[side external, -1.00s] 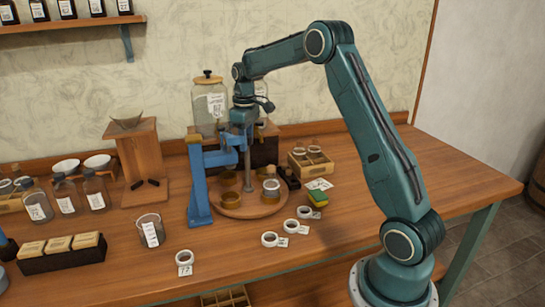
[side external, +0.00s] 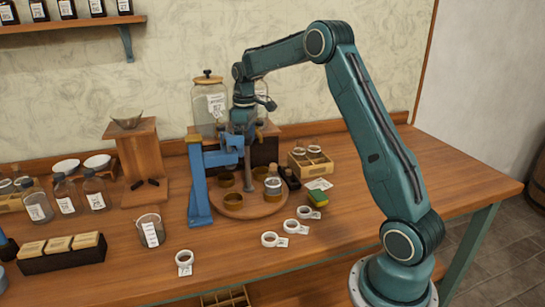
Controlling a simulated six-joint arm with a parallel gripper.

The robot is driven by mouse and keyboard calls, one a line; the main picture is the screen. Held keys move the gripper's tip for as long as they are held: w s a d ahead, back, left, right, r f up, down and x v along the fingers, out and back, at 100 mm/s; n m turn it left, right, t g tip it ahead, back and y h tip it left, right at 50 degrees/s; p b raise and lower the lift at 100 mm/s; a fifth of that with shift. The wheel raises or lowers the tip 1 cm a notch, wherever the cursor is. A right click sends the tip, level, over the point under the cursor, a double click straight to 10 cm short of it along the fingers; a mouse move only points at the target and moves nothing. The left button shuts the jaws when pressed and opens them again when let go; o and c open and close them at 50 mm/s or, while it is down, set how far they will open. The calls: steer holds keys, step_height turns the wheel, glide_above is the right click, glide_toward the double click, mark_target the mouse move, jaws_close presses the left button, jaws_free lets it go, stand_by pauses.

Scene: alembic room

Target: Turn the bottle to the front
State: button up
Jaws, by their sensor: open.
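A round wooden turntable (side external: 240,211) stands on the bench beside a blue stand (side external: 199,190). A small bottle (side external: 272,189) with a pale label stands upright on its right part, and amber cups (side external: 233,199) stand around it. A grey vertical post (side external: 248,172) rises near the middle. My gripper (side external: 243,128) is above the turntable, pointing down near the top of the post. Its fingers are small and partly hidden by the wrist and the blue stand. I cannot tell whether it touches anything.
Several white rings with tags (side external: 269,239) lie in front of the turntable. A big glass jar (side external: 209,106) stands behind. A labelled beaker (side external: 150,230) is at left.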

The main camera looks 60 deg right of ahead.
stand_by(0.3)
steer(key=shift+r, duration=3.5)
steer(key=shift+s+a+r, duration=0.2)
steer(key=shift+a+r, duration=0.2)
steer(key=shift+a, duration=0.05)
steer(key=s+a+r+m+t, duration=0.1)
steer(key=s+a+r, duration=0.3)
steer(key=s+a, duration=0.25)
steer(key=s+a+r+t, duration=0.2)
steer(key=s+a+r, duration=0.25)
steer(key=a, duration=0.35)
steer(key=s+a+f+m+t, duration=0.1)
steer(key=s+a+f, duration=0.2)
steer(key=s, duration=0.6)
steer(key=s+a+f+m+t, duration=0.1)
steer(key=s+a+f, duration=0.2)
steer(key=s, duration=0.6)
steer(key=shift+a+f+t, duration=0.25)
steer(key=shift+a+t, duration=0.05)
steer(key=shift+a, duration=0.7)
